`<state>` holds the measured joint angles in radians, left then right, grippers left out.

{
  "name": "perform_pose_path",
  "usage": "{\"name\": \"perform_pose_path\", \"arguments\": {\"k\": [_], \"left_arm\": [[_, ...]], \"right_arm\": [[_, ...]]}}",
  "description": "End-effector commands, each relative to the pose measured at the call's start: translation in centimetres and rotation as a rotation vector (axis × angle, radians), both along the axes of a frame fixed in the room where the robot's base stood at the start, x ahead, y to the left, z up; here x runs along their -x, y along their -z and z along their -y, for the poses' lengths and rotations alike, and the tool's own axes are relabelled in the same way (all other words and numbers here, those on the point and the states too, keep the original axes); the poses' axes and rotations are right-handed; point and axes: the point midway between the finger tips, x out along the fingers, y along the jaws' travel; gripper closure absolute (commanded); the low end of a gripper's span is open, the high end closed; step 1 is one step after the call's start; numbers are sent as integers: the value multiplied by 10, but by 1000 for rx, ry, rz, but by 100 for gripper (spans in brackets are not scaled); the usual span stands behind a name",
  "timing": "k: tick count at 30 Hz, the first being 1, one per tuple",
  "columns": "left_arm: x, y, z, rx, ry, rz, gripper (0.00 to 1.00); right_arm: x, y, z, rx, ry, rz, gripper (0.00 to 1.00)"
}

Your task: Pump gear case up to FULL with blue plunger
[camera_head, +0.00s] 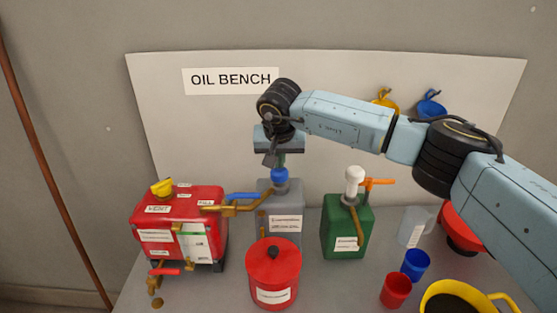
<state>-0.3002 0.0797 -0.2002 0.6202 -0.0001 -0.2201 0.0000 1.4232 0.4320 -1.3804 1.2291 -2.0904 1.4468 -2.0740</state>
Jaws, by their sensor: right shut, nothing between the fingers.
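The red gear case (207,225) stands at the left of the bench, with labels reading VENT and FILL on top and a yellow cap (162,187). A pale gauge panel with a green mark (194,242) is on its front; the oil level is too small to read. The blue plunger (279,175) tops the pump on the grey can (282,206). A brass spout (235,209) with a blue sleeve reaches from it to the case. My right gripper (275,162) is shut and empty, pointing down just above the plunger; I cannot tell whether they touch. My left gripper is out of view.
A green can (338,238) with a white plunger (355,174) and orange spout stands to the right. A red canister (272,272) stands in front. Blue (415,262) and red (396,289) cups and a yellow container (458,289) are at the right front.

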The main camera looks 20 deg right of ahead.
Motion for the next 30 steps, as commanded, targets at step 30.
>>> {"name": "perform_pose_path", "arguments": {"k": [30], "left_arm": [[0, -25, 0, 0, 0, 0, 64]], "right_arm": [[1, -39, 0, 1, 0, -4, 100]]}}
